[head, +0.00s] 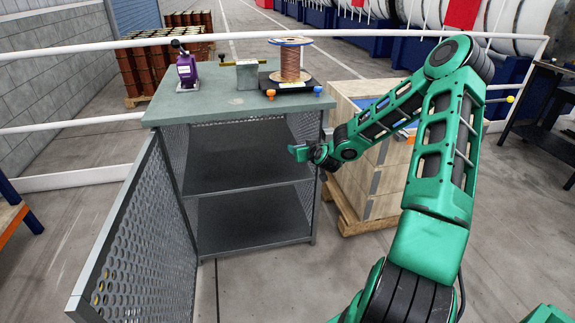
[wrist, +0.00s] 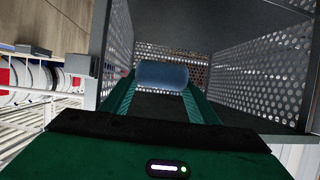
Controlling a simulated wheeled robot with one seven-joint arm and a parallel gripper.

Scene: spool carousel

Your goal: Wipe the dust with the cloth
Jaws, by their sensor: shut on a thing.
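My gripper (head: 298,153) is in front of the open cabinet's right side, at about the height of its middle shelf (head: 245,172). In the wrist view, my gripper (wrist: 162,88) is shut on a blue, rounded bundle (wrist: 162,75), which looks like the cloth. The bundle sits between the green fingertips and faces the cabinet's inside. In the head view the cloth is too small to make out clearly. The shelves look dark, and I cannot make out any dust on them.
The cabinet's perforated door (head: 135,245) stands open at the left. On the cabinet top (head: 220,101) are a purple device (head: 187,68), a grey block (head: 247,75) and a copper spool (head: 290,62). A wooden crate (head: 375,185) stands close on the right. The floor in front is clear.

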